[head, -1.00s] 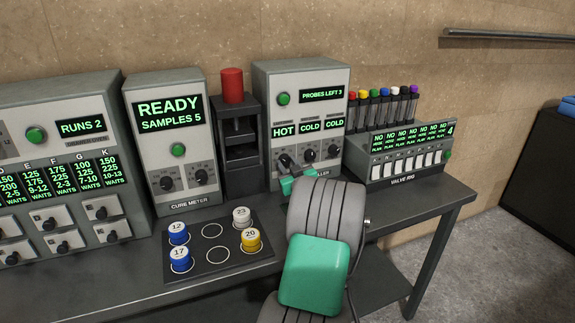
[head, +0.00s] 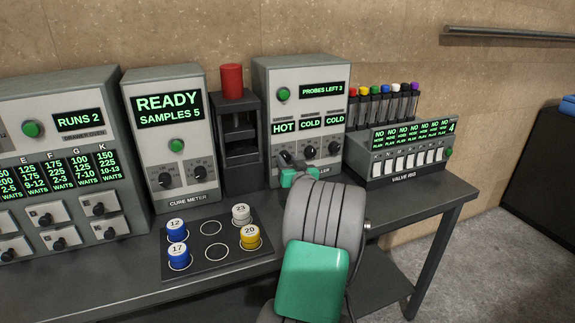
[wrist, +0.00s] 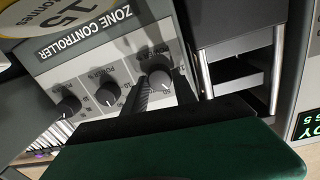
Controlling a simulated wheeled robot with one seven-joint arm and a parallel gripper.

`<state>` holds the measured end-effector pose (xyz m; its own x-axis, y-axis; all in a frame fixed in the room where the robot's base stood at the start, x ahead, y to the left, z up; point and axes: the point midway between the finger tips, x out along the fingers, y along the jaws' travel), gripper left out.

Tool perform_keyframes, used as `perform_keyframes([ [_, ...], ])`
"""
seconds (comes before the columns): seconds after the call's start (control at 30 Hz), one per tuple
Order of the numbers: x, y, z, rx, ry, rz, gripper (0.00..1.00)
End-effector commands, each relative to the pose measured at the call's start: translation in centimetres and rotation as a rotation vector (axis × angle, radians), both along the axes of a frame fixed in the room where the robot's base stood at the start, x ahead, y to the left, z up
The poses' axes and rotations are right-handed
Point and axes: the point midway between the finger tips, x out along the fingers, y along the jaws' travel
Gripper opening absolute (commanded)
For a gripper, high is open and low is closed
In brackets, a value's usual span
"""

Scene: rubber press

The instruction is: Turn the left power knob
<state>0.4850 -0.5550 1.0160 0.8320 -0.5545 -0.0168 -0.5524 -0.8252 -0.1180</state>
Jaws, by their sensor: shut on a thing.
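The zone controller (head: 262,140) is a grey box with three black knobs in a row under displays reading HOT, COLD and COLD. The left power knob, under HOT, is mostly covered by my gripper (head: 287,161) in the head view. In the wrist view, which is turned over, the left power knob (wrist: 158,77) is a round grey-black knob at the right end of the row. My gripper (wrist: 162,93) has one dark finger on each side of it and is shut on it. The middle knob (head: 309,153) and right knob (head: 333,150) are free.
The black press (head: 239,170) with a red top stands close to the left of the controller. The valve rig (head: 400,160) is close to its right. A dark tray (head: 205,272) with several numbered samples lies at the front left of the bench.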

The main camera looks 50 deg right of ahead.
Motion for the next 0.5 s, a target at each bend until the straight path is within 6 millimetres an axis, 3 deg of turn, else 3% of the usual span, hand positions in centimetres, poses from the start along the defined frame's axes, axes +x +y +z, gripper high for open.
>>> perform_keyframes([
  [0.5, -0.02, -0.04, 0.03, 0.323, -0.193, 0.001, 0.0],
])
